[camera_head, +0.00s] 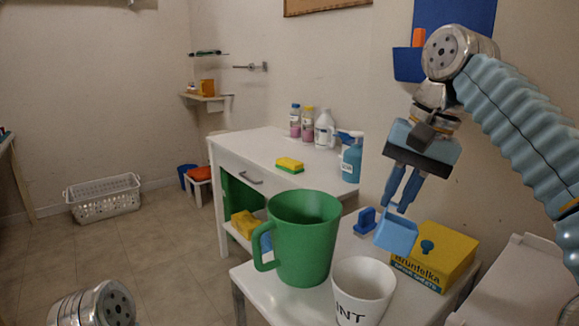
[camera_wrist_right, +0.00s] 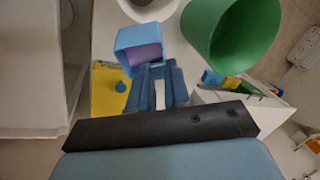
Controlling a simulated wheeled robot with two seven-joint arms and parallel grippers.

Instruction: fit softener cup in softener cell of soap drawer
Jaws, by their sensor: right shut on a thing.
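The softener cup appears to be the small light-blue square cup (camera_head: 396,235). My right gripper (camera_head: 394,206) is shut on its rim and holds it, tilted, above the small white table, between the white mug and the yellow box. In the right wrist view the cup (camera_wrist_right: 142,48) is at the fingertips (camera_wrist_right: 153,70), its opening toward the camera and its inside purple. The soap drawer and its softener cell cannot be made out in either view. My left gripper is out of view; only part of my left arm shows at the lower left.
A big green mug (camera_head: 303,240), a white mug (camera_head: 362,288), a yellow box (camera_head: 434,256) with a blue knob and a small blue object (camera_head: 365,220) crowd the small table (camera_head: 262,275). A white unit (camera_head: 520,285) stands at right. Bottles stand on the table behind.

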